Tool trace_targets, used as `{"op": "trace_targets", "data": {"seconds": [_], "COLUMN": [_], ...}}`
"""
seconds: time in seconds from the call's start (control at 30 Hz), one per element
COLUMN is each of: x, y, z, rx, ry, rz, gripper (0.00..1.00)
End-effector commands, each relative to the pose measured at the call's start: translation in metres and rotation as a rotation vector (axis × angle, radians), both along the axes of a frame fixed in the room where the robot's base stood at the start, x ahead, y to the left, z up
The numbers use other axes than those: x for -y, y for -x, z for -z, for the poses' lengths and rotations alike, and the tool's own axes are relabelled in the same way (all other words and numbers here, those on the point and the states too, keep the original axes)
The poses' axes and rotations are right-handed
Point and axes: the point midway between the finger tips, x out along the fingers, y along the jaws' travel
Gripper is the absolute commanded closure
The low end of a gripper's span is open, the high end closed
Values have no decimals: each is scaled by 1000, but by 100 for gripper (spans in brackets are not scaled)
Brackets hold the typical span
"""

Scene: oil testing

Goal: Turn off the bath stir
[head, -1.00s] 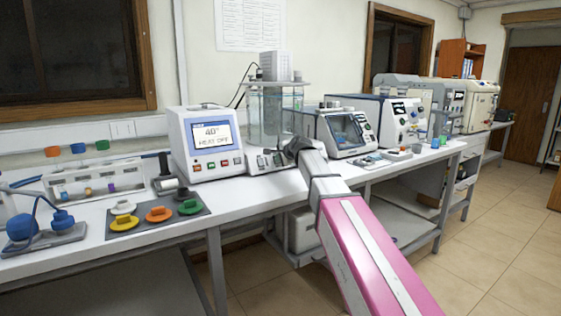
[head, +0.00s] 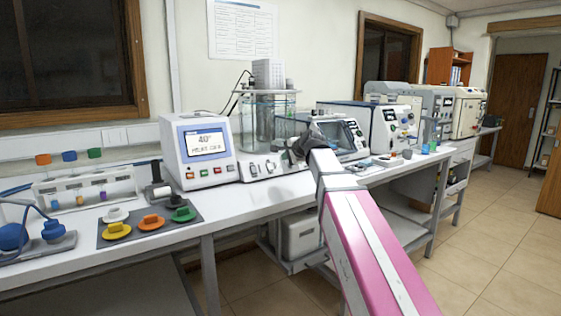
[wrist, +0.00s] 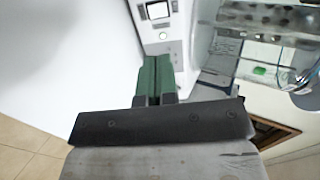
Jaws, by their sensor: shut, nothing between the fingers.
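The stirred bath is a clear tank (head: 258,122) with a grey block on top and a white base (head: 258,172) below. Small switches show along the base front. In the wrist view, the white panel (wrist: 146,33) carries two rocker-like switches (wrist: 157,10), just beyond the fingers. My gripper (head: 292,157) is in front of the right end of the base in the head view and hides part of it. In the wrist view, its green fingers (wrist: 156,58) are together and empty. I cannot tell whether they touch the panel, or the switch positions.
A white controller with a screen (head: 203,142) stands left of the bath. A dark mat (head: 128,233) with coloured knobs lies on the bench (head: 225,217) further left. More instruments (head: 390,125) stand to the right. The floor (head: 475,240) at right is clear.

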Motion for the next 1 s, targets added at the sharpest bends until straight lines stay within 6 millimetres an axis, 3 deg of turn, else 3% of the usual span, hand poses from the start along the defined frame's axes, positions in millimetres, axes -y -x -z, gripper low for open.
{"op": "trace_targets", "data": {"seconds": [0.17, 1.0], "x": [7, 5], "y": [10, 18], "z": [-6, -12], "rx": [-1, -61], "ry": [1, 41], "rz": [0, 1], "gripper": [100, 100]}}
